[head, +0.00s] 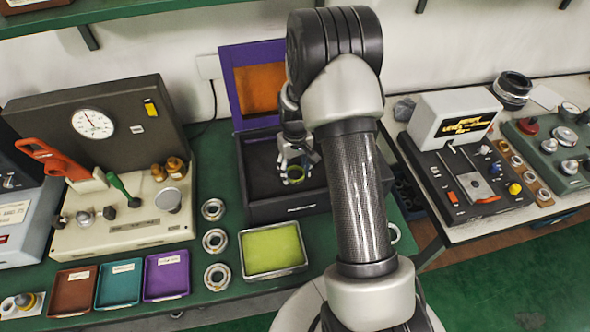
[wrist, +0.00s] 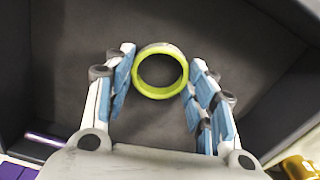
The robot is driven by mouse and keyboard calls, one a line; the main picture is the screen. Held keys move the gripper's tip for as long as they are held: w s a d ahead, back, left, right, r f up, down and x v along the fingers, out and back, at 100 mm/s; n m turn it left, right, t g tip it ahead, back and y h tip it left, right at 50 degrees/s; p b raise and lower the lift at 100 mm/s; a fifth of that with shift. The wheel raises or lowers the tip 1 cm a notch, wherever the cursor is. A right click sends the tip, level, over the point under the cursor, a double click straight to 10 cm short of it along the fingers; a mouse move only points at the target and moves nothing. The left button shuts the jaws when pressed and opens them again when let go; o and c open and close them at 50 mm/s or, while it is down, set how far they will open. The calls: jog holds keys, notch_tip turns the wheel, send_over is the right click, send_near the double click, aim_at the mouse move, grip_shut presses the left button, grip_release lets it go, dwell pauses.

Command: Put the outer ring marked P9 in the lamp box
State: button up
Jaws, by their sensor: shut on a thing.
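A yellow-green ring (head: 294,180) is held between the fingers of my gripper (head: 294,172). In the wrist view the ring (wrist: 160,94) has one finger pad at each side and an open, empty middle. No P9 mark can be read on it. My gripper is over the dark interior of an open black box (head: 290,210), which I take as the lamp box. Its purple and orange lid (head: 260,90) stands up at the back. The box floor (wrist: 235,45) looks bare around the ring. I cannot tell whether the ring touches the floor.
Several metal rings (head: 214,241) stand in a column left of a lime-coloured tray (head: 272,248). Brown, teal and purple trays (head: 166,275) lie at the front left. A dial gauge machine (head: 120,215) stands left of the box. A white and black device (head: 455,125) is on the right table.

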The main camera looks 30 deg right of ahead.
jog(key=shift+f, duration=0.1)
jog(key=o, duration=0.6)
jog(key=shift+f, duration=0.1)
jog(key=o, duration=0.5)
